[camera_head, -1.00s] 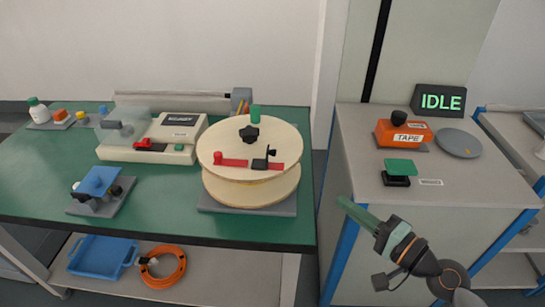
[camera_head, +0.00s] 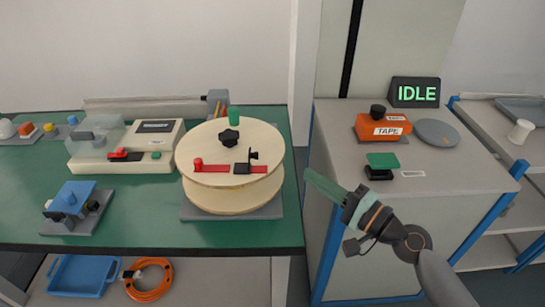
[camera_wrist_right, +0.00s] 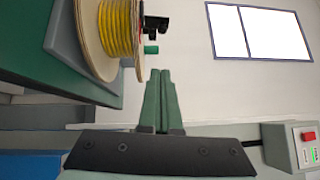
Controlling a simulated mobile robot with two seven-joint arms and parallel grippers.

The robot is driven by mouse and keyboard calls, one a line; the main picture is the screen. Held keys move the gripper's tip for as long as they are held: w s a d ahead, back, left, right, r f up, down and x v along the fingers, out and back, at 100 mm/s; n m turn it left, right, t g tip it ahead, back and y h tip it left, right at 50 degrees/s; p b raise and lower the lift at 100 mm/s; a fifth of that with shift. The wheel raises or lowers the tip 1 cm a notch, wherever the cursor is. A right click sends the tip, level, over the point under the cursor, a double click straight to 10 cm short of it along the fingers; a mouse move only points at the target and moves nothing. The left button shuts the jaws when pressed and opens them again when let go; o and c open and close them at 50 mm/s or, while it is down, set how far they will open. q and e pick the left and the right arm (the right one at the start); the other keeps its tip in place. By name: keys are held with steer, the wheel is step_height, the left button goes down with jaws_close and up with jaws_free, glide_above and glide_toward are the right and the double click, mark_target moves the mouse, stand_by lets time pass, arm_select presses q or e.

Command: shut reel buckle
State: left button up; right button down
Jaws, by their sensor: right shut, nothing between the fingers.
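The wooden reel (camera_head: 211,140) lies flat on a grey plate at the right side of the green table. A red strap (camera_head: 215,166) crosses its top flange, with a red knob at the left end. The black buckle (camera_head: 242,168) sits on the strap, and a small black knobbed part stands up at its right. In the right wrist view the reel (camera_wrist_right: 88,30) shows yellow cable wound on it, with dark parts beyond its flange. My right gripper (camera_head: 311,177) is shut and empty, right of the reel and apart from it. It also shows in the wrist view (camera_wrist_right: 160,75). My left gripper is out of view.
A grey cabinet (camera_head: 450,172) stands right of the gripper, with an orange tape dispenser (camera_head: 383,127), a green-topped block (camera_head: 382,161) and an IDLE display (camera_head: 415,92). A cream machine (camera_head: 150,148) and blue fixture (camera_head: 72,198) stand left of the reel. A gap separates table and cabinet.

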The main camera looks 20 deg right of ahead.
arm_select(q)
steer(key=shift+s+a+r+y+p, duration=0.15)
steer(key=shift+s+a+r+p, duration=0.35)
steer(key=shift+p, duration=0.4)
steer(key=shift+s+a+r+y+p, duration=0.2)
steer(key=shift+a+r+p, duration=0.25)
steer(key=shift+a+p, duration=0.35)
arm_select(e)
steer(key=w+a, duration=0.7)
steer(key=shift+r, duration=0.45)
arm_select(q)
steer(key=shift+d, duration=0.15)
arm_select(e)
steer(key=shift+a, duration=0.1)
